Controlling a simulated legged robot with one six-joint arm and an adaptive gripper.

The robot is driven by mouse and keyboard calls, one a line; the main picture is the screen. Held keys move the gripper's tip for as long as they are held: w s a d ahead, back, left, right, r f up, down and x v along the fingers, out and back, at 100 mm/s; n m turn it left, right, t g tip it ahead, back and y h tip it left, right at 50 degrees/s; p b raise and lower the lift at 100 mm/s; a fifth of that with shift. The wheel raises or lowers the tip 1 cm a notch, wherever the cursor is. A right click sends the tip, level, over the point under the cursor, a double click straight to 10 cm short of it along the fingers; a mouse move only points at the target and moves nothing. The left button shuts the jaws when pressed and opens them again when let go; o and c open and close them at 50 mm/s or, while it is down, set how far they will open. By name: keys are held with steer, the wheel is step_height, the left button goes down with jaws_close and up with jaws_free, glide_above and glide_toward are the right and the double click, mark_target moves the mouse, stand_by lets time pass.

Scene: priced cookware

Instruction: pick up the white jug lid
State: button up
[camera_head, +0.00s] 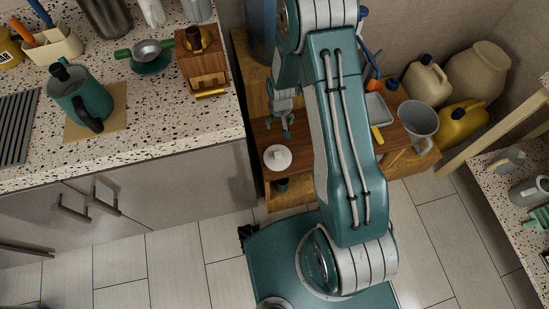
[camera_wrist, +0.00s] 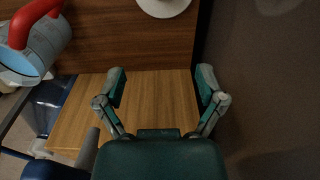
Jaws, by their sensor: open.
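The white jug lid (camera_head: 278,157) is a round white disc with a small raised knob. In the head view it lies near the left end of the brown wooden shelf (camera_head: 262,178). In the wrist view a white round piece, which looks like the lid (camera_wrist: 163,5), is cut off by the top edge. My gripper (camera_head: 287,133) hangs just behind the lid in the head view, apart from it. In the wrist view my gripper (camera_wrist: 160,74) has its two fingers spread wide with nothing between them.
In the wrist view a grey-blue vessel with a red handle (camera_wrist: 37,40) stands at the upper left. A grey mug (camera_head: 417,122) and a metal tray (camera_head: 378,108) are right of my arm. The speckled counter (camera_head: 160,125) edge is left.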

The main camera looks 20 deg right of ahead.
steer(key=shift+g, duration=0.3)
steer(key=f, duration=0.2)
steer(key=s+f, duration=0.1)
steer(key=f, duration=0.2)
steer(key=s+a+f, duration=0.1)
steer(key=f, duration=0.1)
steer(key=shift+f, duration=0.35)
glide_above(277, 152)
steer(key=f, duration=0.4)
steer(key=shift+s+d+f, duration=0.15)
steer(key=shift+s+f, duration=0.1)
steer(key=shift+w+f, duration=0.2)
steer(key=shift+f, duration=1.3)
steer(key=shift+w+f, duration=0.15)
steer(key=shift+f, duration=1.35)
jaws_close()
